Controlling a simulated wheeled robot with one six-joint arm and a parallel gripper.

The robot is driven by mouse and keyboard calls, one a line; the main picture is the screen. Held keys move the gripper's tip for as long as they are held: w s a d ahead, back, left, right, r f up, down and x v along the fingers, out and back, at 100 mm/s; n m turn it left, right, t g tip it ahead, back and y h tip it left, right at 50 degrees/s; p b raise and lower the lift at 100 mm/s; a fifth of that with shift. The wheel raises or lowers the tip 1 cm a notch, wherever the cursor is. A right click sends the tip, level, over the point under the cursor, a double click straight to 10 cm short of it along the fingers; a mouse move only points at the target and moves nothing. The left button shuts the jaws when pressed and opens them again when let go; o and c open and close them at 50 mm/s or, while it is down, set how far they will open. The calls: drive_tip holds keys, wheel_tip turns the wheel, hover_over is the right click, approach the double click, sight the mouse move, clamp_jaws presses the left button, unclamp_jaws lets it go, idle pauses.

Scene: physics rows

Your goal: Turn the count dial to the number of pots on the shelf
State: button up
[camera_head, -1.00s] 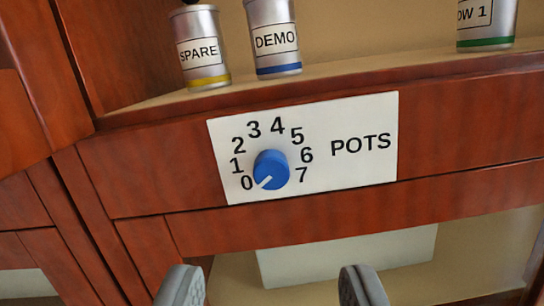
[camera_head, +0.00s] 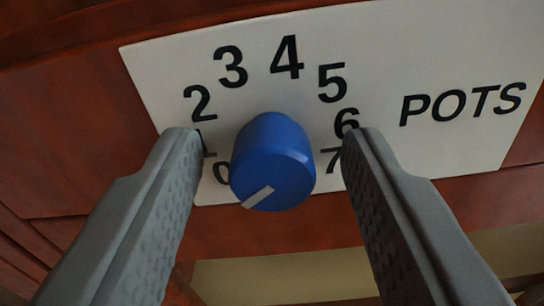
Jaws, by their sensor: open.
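The blue count dial (camera_head: 274,155) sits on a white panel (camera_head: 390,60) marked with the numbers 0 to 7 and the word POTS. My gripper (camera_head: 270,140) is open. One grey finger is on each side of the dial, with a gap on both sides. The left finger covers most of the 1 and the right finger partly covers the 7. No pots or shelf show in this view now.
The panel is fixed to a reddish wooden board (camera_head: 70,120). Below the board, a beige area (camera_head: 290,275) shows between the fingers.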

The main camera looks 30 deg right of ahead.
drive_tip(key=shift+c, duration=0.3)
drive_tip(key=c, duration=0.9)
drive_tip(key=shift+c, duration=0.2)
drive_tip(key=shift+m, duration=0.3)
drive_tip(key=m, duration=0.9)
drive_tip(key=shift+m, duration=0.4)
drive_tip(key=m, duration=0.5)
drive_tip(key=shift+m, duration=0.3)
drive_tip(key=m, duration=0.5)
drive_tip(key=shift+f, duration=0.1)
drive_tip(key=shift+m, duration=0.3)
